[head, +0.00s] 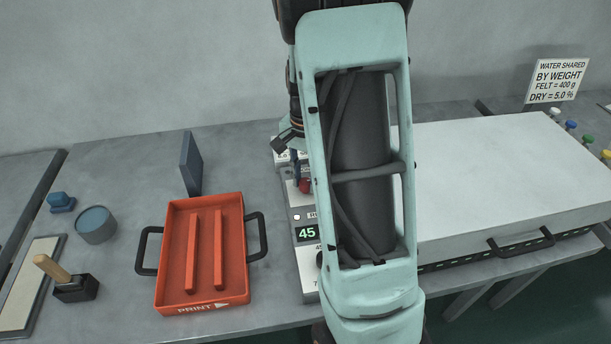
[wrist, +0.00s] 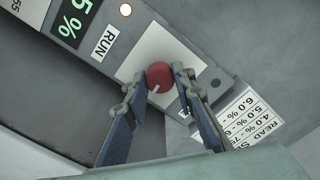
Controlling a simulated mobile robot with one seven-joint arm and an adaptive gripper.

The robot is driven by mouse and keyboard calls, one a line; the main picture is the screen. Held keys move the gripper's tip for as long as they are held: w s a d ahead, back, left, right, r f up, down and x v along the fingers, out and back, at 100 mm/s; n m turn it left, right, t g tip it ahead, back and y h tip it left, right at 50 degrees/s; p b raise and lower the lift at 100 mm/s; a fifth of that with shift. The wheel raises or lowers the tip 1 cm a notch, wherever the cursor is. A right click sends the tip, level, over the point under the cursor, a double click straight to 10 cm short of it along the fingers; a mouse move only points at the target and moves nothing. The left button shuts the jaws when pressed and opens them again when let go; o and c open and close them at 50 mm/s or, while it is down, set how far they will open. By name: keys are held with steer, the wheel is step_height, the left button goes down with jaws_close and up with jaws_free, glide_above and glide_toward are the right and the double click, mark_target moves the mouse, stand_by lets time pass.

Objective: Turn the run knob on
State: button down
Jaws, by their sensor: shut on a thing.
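The run knob (wrist: 160,74) is round and red with a short white pointer line, on a pale square plate (wrist: 145,50) of the control panel. In the wrist view the pointer line lies toward the lower left of the picture. My gripper (wrist: 155,82) is shut on the knob, with one blue-padded finger on each side. In the head view the red knob (head: 305,186) shows only partly beside my arm, which hides much of the panel. A RUN label (wrist: 105,43) is beside the plate.
The panel has a green "45" display (head: 307,233). A red PRINT tray (head: 170,235) with black handles stands to its left, with an upright dark plate (head: 191,163) behind. A large white-topped unit (head: 490,175) is at right.

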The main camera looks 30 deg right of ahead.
steer(key=shift+m, duration=0.8)
steer(key=c, duration=1.6)
jaws_free()
step_height(320, 180, up, 12)
